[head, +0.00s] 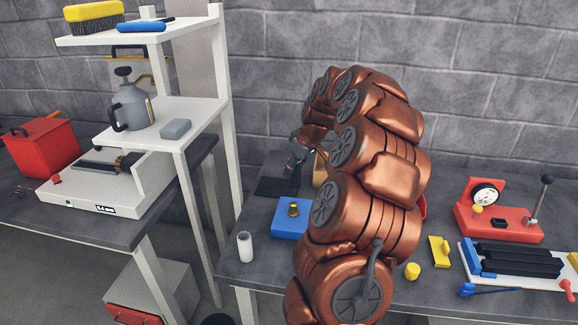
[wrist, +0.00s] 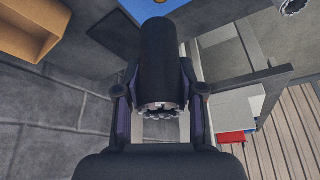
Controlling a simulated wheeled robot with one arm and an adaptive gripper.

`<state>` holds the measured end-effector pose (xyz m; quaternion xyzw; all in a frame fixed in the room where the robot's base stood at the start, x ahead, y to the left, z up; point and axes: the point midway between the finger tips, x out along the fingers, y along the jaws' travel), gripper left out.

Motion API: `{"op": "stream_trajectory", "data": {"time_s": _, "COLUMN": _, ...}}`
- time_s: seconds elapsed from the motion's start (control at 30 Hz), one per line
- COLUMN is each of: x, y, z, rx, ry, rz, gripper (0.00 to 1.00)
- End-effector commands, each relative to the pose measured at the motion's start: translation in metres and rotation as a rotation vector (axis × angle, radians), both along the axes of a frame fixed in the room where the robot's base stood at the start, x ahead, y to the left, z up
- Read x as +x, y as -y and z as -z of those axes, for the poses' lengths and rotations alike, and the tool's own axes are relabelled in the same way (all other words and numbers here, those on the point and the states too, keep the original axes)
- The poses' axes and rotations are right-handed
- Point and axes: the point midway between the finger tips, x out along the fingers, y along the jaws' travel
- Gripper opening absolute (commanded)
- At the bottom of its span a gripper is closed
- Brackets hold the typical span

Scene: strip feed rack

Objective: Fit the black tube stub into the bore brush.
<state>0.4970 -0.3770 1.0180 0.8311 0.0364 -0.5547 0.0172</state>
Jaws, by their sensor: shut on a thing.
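My gripper (wrist: 160,92) is shut on the black tube stub (wrist: 157,55), a dark cylinder between its two fingers in the wrist view. The stub's near end shows a pale, toothed ring. In the head view my gripper (head: 294,158) is over the back of the bench, beside my arm; the stub cannot be made out clearly there. A white upright cylinder (head: 245,247) stands at the bench's front left, apart from my gripper. Its round toothed end seems to show in the wrist view (wrist: 293,5). I cannot tell for sure whether it is the bore brush.
A blue block with a brass knob (head: 289,220) sits right of the white cylinder. An open tan box (wrist: 35,28) is near my gripper. A white shelf (head: 190,115) stands left. A red gauge stand (head: 500,222) and strip rack (head: 515,262) are right.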

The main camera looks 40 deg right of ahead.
Motion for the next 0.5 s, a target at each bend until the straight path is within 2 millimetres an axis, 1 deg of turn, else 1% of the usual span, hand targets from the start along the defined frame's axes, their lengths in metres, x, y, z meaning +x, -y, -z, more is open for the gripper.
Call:
{"op": "stream_trajectory", "data": {"time_s": 0.17, "x": 0.0030, "y": -0.0037, "z": -0.0004, "rx": -0.001, "ry": 0.001, "rz": -0.007, "gripper": 0.00}}
{"op": "stream_trajectory", "data": {"time_s": 0.5, "x": 0.0007, "y": -0.0023, "z": 0.0022, "rx": -0.002, "ry": 0.004, "rz": -0.006, "gripper": 0.00}}
